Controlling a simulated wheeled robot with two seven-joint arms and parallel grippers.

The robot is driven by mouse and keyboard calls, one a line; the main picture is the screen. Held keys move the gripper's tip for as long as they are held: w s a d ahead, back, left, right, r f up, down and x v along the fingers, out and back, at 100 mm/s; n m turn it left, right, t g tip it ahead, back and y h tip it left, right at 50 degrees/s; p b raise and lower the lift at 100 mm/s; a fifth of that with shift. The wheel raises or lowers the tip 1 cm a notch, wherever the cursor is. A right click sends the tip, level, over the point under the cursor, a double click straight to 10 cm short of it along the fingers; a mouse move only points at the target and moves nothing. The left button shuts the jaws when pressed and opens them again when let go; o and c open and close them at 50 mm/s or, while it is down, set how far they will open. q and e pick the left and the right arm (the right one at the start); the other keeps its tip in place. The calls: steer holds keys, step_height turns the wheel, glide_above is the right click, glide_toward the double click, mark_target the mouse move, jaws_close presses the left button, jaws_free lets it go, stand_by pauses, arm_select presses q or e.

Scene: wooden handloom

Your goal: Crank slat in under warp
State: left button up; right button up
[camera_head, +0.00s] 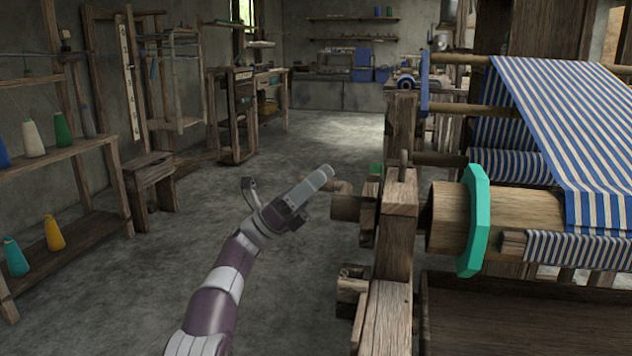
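The handloom's thick wooden beam (515,208) lies at the right with a teal octagonal flange (474,222) at its near end. The striped blue and white warp (575,130) runs down over it. A slat's squared wooden end (513,243) sticks out at the beam's lower front, beside the warp's edge. A wooden crank handle (342,187) shows left of the loom post. My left gripper (322,174) is at this handle, its tip overlapping it in the view; contact is unclear. Its fingers are seen side-on, so their opening is hidden. My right gripper is not in view.
The wooden loom post (398,235) stands between my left arm and the beam. A shelf (70,150) with several yarn cones is at the left, beside a small bench (148,172). The concrete floor (255,300) is clear.

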arm_select(q)
steer(key=p+v, duration=0.4)
steer(key=v, duration=0.8)
steer(key=shift+a+f, duration=0.2)
steer(key=shift+f, duration=0.15)
steer(key=shift+s, duration=0.1)
